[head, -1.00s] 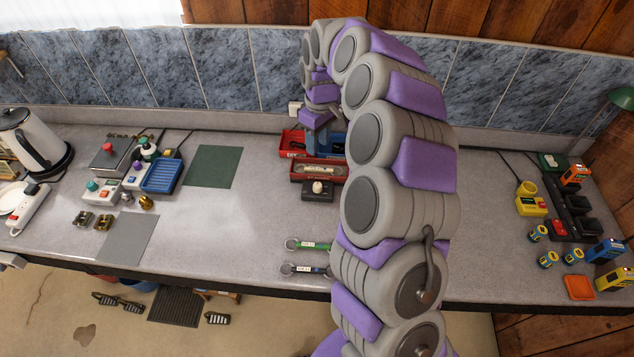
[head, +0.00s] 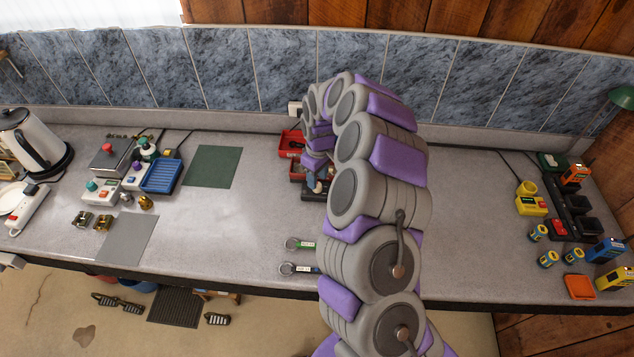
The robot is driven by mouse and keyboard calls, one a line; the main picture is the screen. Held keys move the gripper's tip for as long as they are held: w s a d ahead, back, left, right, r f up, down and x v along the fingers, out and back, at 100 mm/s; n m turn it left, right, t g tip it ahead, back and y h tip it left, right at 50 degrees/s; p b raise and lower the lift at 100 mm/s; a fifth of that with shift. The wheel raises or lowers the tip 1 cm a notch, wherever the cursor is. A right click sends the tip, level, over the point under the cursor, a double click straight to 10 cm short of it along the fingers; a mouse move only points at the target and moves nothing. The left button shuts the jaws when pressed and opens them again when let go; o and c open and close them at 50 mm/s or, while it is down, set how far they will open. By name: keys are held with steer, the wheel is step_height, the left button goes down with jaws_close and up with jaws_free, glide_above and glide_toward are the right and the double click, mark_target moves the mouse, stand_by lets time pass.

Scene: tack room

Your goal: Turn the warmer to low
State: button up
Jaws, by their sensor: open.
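A small dark box (head: 309,196) with a pale knob on top sits mid-counter, in front of the red trays. It may be the warmer, but no label on it is readable. My gripper (head: 317,179) is low over this box, at or just above the knob. It is open; its fingers are small and partly merged with the knob and arm links, so contact cannot be told. The knob and the box's right side are mostly hidden. A grey box with a red knob (head: 107,151) stands at the left of the counter.
A green mat (head: 212,167) is to the left. A yellow device (head: 531,206) and black trays stand far right. Counter between mats and box is clear.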

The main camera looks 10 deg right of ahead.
steer(key=shift+f, duration=1.45)
steer(key=c, duration=0.8)
